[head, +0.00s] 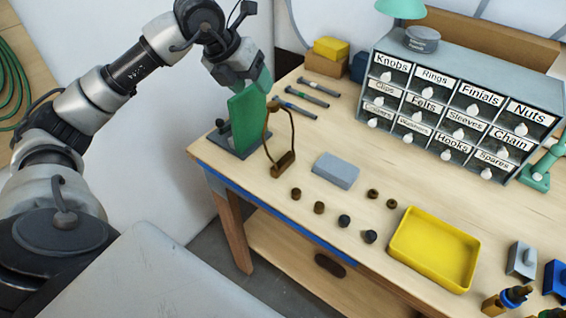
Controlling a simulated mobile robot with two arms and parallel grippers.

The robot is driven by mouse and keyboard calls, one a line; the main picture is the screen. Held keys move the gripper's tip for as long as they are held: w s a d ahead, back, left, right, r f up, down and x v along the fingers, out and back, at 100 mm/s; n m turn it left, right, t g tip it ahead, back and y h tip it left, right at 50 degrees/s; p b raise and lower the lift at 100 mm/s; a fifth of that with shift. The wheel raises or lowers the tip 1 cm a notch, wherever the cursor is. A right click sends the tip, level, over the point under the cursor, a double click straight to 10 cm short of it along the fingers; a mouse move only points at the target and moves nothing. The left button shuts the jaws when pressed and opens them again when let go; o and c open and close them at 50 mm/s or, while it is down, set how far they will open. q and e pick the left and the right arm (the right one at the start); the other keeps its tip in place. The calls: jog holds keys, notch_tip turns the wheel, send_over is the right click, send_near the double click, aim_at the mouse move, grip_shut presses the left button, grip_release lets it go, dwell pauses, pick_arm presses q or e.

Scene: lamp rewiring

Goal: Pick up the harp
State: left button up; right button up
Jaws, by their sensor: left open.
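The harp (267,141) is a thin brown loop. It stands upright near the front left of the workbench, with its lower end at a small dark brown block (284,163). My left gripper (243,82) is above and to the left of the harp, close to the top of a green upright plate (248,119). It is open, and the harp is apart from it. The fingertips are partly hard to make out against the green plate. My right gripper is not in view.
The workbench (215,160) has a blue front edge. Behind the harp lie several screwdrivers (302,99). To its right are a grey block (335,170), several small dark knobs (319,207) and a yellow tray (402,238). A labelled drawer cabinet (505,82) stands at the back.

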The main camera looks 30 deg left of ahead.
aim_at(272, 103)
pick_arm(q)
jog(key=x, duration=0.3)
jog(key=shift+w+d+f+p, duration=0.1)
jog(key=shift+w+f+p, duration=0.1)
jog(key=shift+p, duration=0.1)
jog(key=p+x, duration=0.1)
jog(key=x, duration=0.2)
jog(key=p+x, duration=0.1)
jog(key=shift+w+d+f+p, duration=0.15)
jog(key=shift+w+d+p, duration=0.2)
jog(key=shift+w, duration=0.1)
jog(key=shift+w+f, duration=0.1)
jog(key=shift+f, duration=0.15)
grip_shut()
jog(key=shift+r, duration=0.1)
